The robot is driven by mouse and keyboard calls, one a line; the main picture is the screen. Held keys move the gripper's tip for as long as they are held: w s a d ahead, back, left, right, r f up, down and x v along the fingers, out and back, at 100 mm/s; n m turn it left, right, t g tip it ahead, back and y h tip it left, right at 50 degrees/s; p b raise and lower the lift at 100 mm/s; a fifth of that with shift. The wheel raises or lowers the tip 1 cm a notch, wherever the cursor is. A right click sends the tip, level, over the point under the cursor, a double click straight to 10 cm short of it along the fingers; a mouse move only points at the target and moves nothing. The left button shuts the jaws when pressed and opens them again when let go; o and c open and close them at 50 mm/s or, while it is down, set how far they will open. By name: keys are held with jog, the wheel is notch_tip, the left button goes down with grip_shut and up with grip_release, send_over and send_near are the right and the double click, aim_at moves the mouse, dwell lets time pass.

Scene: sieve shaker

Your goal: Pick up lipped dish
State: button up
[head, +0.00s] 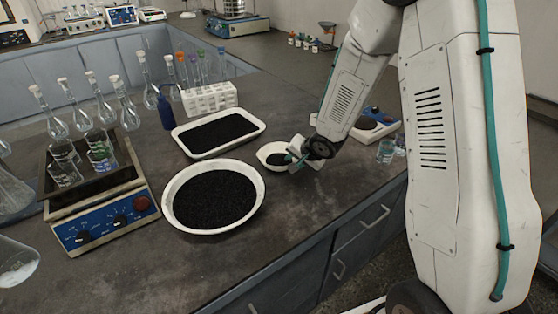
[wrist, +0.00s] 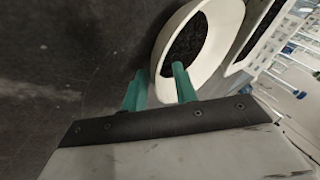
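The lipped dish looks to be the small round white dish (head: 264,150) holding black granules, on the dark bench in the head view. It also shows in the wrist view (wrist: 228,50), partly cut off by the top edge. My gripper (head: 294,158) is at the dish's right side, low over the bench. In the wrist view my gripper (wrist: 160,86) has its two green fingers apart, one over the inside of the dish and one outside, with the near rim between them. I cannot tell whether either finger touches the wall.
A large round white dish (head: 256,205) and a white rectangular tray (head: 194,155), both with black granules, stand to the left. A white tube rack (head: 210,98) is behind. A balance (head: 372,132) and a beaker (head: 386,152) are right of my gripper. The bench front is clear.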

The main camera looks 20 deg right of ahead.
grip_shut()
